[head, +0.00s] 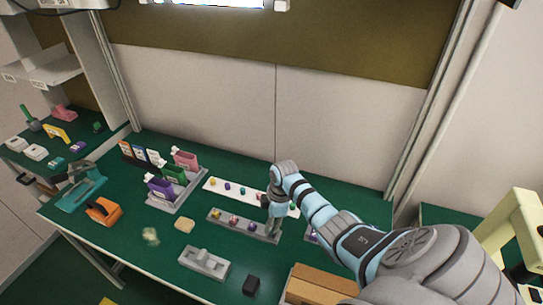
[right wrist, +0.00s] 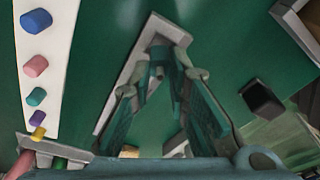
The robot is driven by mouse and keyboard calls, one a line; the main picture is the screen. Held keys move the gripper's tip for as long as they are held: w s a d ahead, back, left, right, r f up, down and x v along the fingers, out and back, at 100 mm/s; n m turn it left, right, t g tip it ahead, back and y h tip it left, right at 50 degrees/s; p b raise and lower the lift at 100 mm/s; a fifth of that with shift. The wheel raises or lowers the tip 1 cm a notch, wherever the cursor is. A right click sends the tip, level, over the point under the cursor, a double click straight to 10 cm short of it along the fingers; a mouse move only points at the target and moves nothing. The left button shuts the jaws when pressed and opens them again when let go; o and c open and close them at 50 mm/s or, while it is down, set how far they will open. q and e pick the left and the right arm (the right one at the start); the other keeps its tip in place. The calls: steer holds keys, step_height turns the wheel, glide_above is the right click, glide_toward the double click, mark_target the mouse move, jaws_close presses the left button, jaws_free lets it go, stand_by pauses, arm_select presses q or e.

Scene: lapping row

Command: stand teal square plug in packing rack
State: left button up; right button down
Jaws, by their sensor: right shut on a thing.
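My right gripper (head: 270,218) comes down over the right end of a long grey rack (head: 217,216), and its fingers hide that end. In the right wrist view its fingertips (right wrist: 175,72) are shut on a dark teal piece (right wrist: 160,55), which I take for the teal square plug; its lower end is hard to make out. Several coloured plugs stand in the rack's left and middle part in the head view. The grey rack (right wrist: 112,105) shows below the fingers in the right wrist view. My left gripper is not in view.
A white strip (head: 212,183) with several coloured plugs lies behind the rack. A bottle stand (head: 190,197) is left. A grey fixture (head: 204,263), a black block (head: 251,286) and a brown box (head: 310,285) are in front.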

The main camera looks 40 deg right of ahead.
steer(key=shift+p, duration=0.4)
stand_by(0.6)
steer(key=shift+f+b, duration=0.7)
steer(key=shift+f, duration=0.1)
steer(key=shift+r, duration=0.15)
steer(key=shift+r+p, duration=0.4)
steer(key=shift+p, duration=0.25)
steer(key=shift+p, duration=0.3)
stand_by(0.9)
steer(key=shift+f+b, duration=0.4)
steer(key=shift+f, duration=0.1)
